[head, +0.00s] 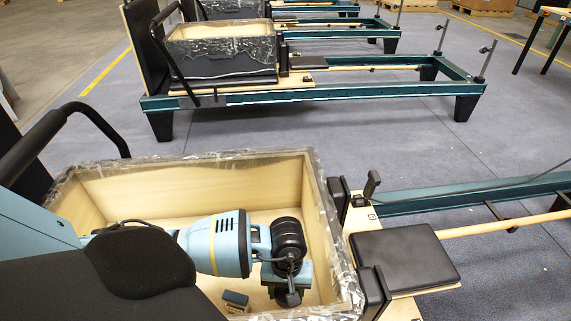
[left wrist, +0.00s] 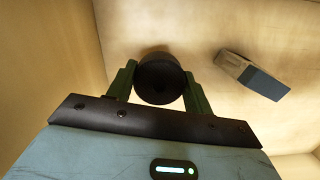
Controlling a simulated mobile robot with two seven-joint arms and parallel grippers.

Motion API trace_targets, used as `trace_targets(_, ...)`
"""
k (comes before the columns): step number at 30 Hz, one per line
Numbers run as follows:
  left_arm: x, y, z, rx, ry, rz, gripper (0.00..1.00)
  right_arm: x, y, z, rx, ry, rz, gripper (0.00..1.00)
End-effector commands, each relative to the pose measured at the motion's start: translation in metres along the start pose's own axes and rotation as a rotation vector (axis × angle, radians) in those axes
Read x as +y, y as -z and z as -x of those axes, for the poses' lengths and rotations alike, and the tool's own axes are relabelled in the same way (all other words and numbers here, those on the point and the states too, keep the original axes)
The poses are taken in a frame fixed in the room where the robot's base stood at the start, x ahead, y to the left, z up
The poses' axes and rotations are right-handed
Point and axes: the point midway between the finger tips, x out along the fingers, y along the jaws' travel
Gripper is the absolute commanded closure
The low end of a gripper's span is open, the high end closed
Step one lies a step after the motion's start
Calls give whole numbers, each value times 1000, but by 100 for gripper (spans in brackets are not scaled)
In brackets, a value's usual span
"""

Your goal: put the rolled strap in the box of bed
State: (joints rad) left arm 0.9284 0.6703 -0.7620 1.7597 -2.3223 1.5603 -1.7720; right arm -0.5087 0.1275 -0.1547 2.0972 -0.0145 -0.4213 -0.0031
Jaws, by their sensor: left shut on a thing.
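The rolled strap (left wrist: 160,80) is a dark round roll between the two green fingers of my left gripper (left wrist: 159,72) in the left wrist view. The gripper is shut on it. In the head view my left gripper (head: 289,290) points down inside the open wooden box (head: 312,215) of the nearest bed. I cannot tell whether the strap touches the box floor. My right gripper is not in view.
A small grey and dark-blue block (head: 235,299) lies on the box floor beside the gripper; it also shows in the left wrist view (left wrist: 252,75). A black pad (head: 405,257) is right of the box. More beds (head: 310,95) stand behind, across clear floor.

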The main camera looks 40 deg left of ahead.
Motion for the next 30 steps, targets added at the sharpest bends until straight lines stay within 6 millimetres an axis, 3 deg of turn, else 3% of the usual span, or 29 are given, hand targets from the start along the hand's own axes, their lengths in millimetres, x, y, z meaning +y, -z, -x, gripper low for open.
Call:
trace_targets(5, 0, 0, -3, -1, 0, 0, 72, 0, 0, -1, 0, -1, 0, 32)
trace_targets(14, 0, 4, -38, -2, 0, 0, 72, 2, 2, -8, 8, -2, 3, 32)
trace_targets(26, 0, 5, -41, 0, 0, -1, 72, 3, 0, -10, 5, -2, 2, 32)
trace_targets(27, 0, 5, -41, 0, 0, 0, 45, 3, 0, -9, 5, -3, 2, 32)
trace_targets(30, 0, 5, -40, 0, 0, 0, 32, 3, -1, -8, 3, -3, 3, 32)
